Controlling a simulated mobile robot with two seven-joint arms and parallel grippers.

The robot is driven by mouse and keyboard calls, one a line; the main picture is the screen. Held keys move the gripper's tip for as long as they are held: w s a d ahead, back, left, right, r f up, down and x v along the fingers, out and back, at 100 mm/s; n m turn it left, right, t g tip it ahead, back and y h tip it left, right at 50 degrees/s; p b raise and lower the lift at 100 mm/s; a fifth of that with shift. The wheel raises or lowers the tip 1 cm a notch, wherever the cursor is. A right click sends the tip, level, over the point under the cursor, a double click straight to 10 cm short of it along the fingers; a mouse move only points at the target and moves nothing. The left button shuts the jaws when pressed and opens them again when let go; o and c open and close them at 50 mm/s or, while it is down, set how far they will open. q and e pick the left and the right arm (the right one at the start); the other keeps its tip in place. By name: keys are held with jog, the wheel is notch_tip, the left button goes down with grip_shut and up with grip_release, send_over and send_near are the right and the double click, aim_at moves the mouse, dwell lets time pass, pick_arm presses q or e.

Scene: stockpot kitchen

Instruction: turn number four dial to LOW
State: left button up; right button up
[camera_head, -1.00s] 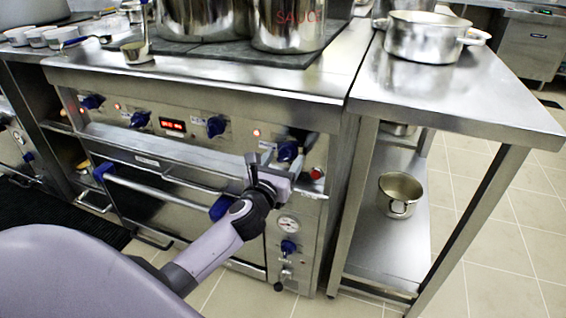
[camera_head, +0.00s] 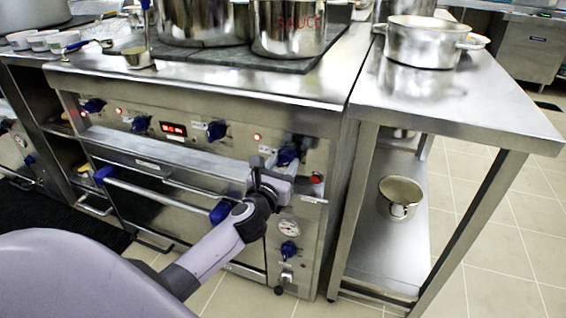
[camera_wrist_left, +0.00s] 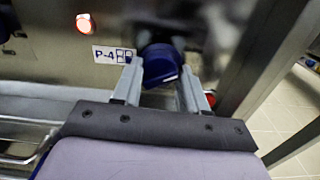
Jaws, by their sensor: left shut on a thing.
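The number four dial (camera_head: 288,154) is a blue knob at the right end of the steel stove's front panel. In the left wrist view the dial (camera_wrist_left: 161,63) sits beside a white label reading P-4 (camera_wrist_left: 115,55). My left gripper (camera_head: 272,163) is at the dial, and its two grey fingers stand on either side of the knob in the left wrist view (camera_wrist_left: 161,78). It is shut on the dial. The fingers hide part of the knob, and I cannot read which setting it points to. My right gripper is not in view.
Other blue dials (camera_head: 216,131) and a red display (camera_head: 173,129) line the panel. A red button (camera_head: 316,178) is just right of the dial. The oven handle (camera_head: 160,194) runs below. A steel table (camera_head: 470,110) stands close on the right. Pots (camera_head: 290,28) are on the stove top.

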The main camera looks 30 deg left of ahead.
pick_arm(q)
jog(key=shift+r+m+p, duration=0.15)
jog(key=shift+m+p, duration=0.55)
jog(key=shift+p, duration=0.05)
jog(key=m+p, duration=0.2)
jog(key=shift+m, duration=0.3)
jog(key=m+p, duration=0.2)
jog(key=shift+m, duration=0.3)
jog(key=shift+m+p, duration=0.75)
jog(key=shift+m, duration=0.25)
jog(key=shift+m+p, duration=0.35)
jog(key=shift+m, duration=0.45)
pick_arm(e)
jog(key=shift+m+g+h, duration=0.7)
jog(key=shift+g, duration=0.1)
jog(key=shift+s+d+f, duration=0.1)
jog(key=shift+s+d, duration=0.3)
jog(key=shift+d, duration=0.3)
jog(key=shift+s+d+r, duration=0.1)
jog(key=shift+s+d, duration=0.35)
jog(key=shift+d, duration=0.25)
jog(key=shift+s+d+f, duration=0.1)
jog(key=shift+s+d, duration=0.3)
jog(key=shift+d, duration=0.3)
pick_arm(q)
jog(key=shift+f, duration=0.2)
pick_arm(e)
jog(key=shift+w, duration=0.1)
